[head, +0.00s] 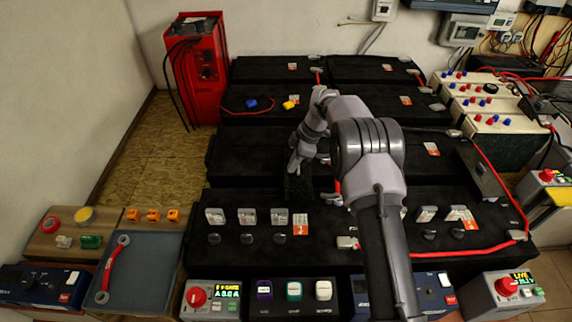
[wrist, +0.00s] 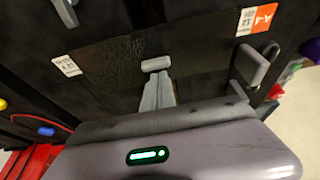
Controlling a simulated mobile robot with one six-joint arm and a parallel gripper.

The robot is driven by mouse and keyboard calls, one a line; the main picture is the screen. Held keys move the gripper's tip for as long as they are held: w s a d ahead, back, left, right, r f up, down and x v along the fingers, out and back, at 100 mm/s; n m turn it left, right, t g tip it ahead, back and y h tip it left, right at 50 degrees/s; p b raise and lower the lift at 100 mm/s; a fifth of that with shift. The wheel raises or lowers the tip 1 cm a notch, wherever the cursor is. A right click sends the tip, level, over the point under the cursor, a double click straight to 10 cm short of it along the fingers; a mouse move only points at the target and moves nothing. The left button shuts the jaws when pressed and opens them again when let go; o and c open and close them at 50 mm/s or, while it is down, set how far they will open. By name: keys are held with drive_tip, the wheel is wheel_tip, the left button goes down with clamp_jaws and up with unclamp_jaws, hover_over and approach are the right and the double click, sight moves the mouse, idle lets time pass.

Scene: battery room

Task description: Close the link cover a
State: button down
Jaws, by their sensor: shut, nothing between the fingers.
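My gripper (head: 294,168) is low over the black battery bank, left of the arm. In the wrist view its two pale fingers (wrist: 157,82) are together and empty. Their tips are at a small grey knob (wrist: 155,64); I cannot tell whether they touch. The knob is at a dark glossy panel (wrist: 115,52), which seems to be link cover a, though no name on it is readable. In the head view a dark piece (head: 298,188) shows below my gripper. The cover's angle and hinge are unclear, and my arm hides part of this area.
A similar dark panel (head: 482,172) stands tilted at the right of the bank, near a red cable (head: 495,172). A red unit (head: 196,65) stands back left. Open floor (head: 160,150) is at left.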

drive_tip(key=shift+d, duration=0.2)
drive_tip(key=shift+d+r, duration=0.1)
drive_tip(key=shift+d, duration=0.2)
drive_tip(key=d+p, duration=0.2)
drive_tip(key=d, duration=0.8)
drive_tip(key=shift+d+p, duration=0.3)
drive_tip(key=shift+p, duration=0.05)
